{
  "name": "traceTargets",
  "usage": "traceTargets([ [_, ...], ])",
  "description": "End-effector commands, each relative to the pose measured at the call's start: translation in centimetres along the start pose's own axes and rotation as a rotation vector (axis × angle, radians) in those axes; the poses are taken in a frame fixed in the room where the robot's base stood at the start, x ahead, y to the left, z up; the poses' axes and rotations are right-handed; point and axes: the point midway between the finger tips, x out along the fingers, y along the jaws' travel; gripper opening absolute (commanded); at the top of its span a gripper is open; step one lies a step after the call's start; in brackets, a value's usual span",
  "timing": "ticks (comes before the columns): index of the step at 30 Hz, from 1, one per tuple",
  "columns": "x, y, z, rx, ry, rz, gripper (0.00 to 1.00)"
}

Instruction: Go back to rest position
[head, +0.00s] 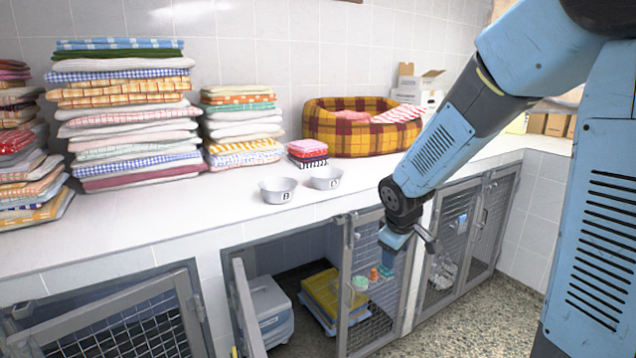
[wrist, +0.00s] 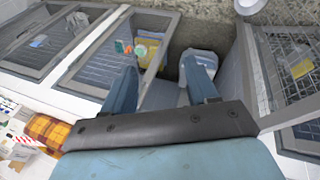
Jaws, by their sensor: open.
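My gripper (head: 396,244) hangs from my blue arm in front of the kennel row, just below the counter's front edge in the head view. In the wrist view its two blue fingers (wrist: 161,78) stand well apart, and I see nothing held between them. An open kennel (head: 300,245) lies behind and to the left of it. Inside are a grey-blue box (head: 268,308) and a yellow folded cloth (head: 325,290), which also shows beyond the fingers in the wrist view (wrist: 149,52). The mesh door (head: 375,335) is close to my gripper; I cannot tell whether they touch.
The white counter (head: 180,225) holds towel stacks (head: 130,125), two metal bowls (head: 278,191) and a plaid pet bed (head: 350,142). Another door (head: 250,320) stands swung outward at left. Speckled floor (head: 470,335) is clear at front right.

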Motion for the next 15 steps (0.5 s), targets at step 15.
traceTargets([
  [15, -12.9, 0.1, 7.5, 0.41, 0.038, 0.032, 0.58],
])
